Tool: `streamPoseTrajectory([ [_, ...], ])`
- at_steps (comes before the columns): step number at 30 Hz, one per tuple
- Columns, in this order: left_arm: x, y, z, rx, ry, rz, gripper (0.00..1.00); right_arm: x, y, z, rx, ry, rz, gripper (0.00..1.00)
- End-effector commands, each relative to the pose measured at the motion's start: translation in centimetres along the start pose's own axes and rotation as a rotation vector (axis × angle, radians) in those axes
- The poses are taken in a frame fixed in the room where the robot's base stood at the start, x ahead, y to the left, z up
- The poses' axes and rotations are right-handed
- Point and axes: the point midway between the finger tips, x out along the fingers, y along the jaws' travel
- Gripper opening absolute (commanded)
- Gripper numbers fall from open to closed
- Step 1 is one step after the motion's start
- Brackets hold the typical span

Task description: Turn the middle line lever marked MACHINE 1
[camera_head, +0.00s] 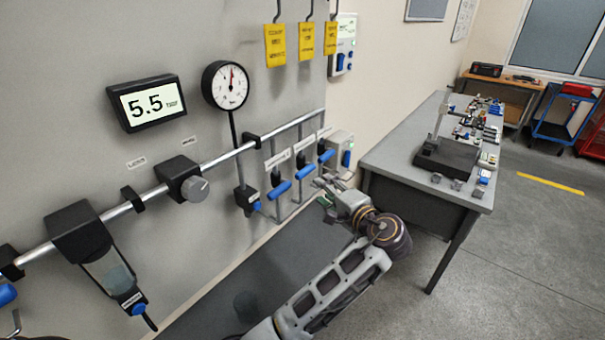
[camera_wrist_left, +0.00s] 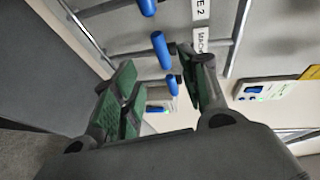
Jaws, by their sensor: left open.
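Three blue line levers hang in a row under the wall pipe. The middle lever (camera_head: 305,172) sits between a left lever (camera_head: 279,189) and a right lever (camera_head: 327,155). Label text is too small to read in the head view. In the left wrist view, a blue lever (camera_wrist_left: 161,50) is beside a partly hidden label starting "MAC" (camera_wrist_left: 200,40); another label (camera_wrist_left: 203,8) ends in "E 2". My left gripper (camera_head: 324,189) is open, below and right of the middle lever, holding nothing. Its green-padded fingers (camera_wrist_left: 158,72) frame the levers in the wrist view. My right gripper is not seen.
A pipe (camera_head: 228,154) runs along the wall with a regulator knob (camera_head: 195,188), a dial gauge (camera_head: 226,85) and a display reading 5.5 (camera_head: 147,102). Yellow tags (camera_head: 275,45) hang above.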

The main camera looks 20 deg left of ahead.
Motion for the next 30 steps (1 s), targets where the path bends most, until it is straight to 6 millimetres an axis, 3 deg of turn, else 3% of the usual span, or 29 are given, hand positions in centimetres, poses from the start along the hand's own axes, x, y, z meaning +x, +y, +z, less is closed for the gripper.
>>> streamPoseTrajectory([
  [8, 1.7, -0.1, 0.0, 0.001, -0.002, -0.002, 0.43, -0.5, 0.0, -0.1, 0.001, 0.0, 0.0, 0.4],
  [30, 11.3, -0.2, 0.1, 0.002, -0.002, -0.002, 0.43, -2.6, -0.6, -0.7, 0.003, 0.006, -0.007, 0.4],
])
